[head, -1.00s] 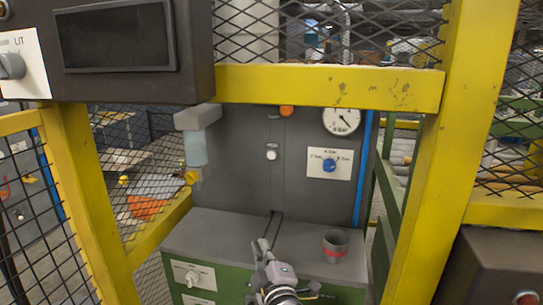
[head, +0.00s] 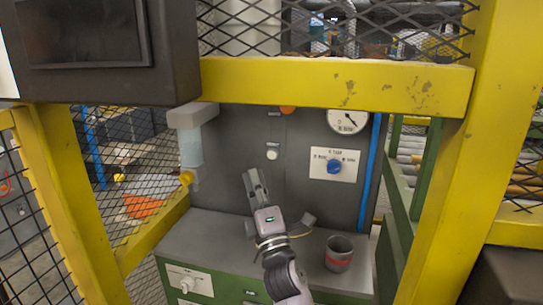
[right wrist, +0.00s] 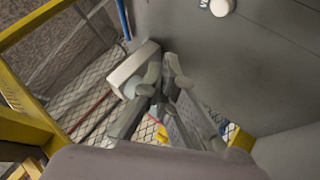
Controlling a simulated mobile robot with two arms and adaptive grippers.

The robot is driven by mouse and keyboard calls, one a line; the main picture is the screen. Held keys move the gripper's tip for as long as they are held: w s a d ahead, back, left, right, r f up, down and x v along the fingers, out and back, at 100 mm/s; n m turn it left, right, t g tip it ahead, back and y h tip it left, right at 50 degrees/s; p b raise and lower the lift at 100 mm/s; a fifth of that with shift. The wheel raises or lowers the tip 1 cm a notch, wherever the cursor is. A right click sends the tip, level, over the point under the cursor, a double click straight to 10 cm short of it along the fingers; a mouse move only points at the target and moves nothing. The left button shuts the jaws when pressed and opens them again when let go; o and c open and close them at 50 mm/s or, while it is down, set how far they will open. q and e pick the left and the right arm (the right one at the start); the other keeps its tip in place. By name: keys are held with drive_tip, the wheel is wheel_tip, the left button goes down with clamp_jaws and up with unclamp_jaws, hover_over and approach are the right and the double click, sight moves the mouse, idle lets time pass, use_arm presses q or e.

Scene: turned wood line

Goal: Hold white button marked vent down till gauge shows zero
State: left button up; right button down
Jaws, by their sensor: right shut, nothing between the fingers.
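A small white button (head: 272,154) sits on the grey back panel under a small label too small to read. It also shows at the top of the right wrist view (right wrist: 221,6). A round white gauge (head: 348,120) is at the panel's upper right, partly cut by the yellow beam. Its dark needle is off to one side; I cannot read the value. My right gripper (head: 252,178) is shut and empty, its fingertips below and left of the button in the head view, apart from it. Its fingers also show in the right wrist view (right wrist: 162,75). My left gripper is out of view.
A yellow frame beam (head: 330,85) and posts surround the opening. A grey cup with a red band (head: 339,253) stands on the bench. A clear bowl unit (head: 191,148) hangs at left.

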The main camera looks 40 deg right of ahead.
sight(272, 155)
drive_tip(key=shift+w+d+b, duration=0.25)
drive_tip(key=shift+w+d, duration=1.2)
drive_tip(key=shift+d, duration=0.25)
drive_tip(key=shift+w+d+b, duration=0.2)
drive_tip(key=shift+w+d, duration=1.2)
drive_tip(key=shift+d, duration=0.25)
drive_tip(key=shift+w+d, duration=0.1)
drive_tip(key=shift+w+d, duration=0.15)
drive_tip(key=shift+d, duration=0.05)
drive_tip(key=shift+w+d, duration=0.2)
drive_tip(key=shift+d, duration=0.05)
idle(1.6)
idle(0.4)
drive_tip(key=shift+s+a, duration=0.5)
drive_tip(key=shift+a, duration=0.1)
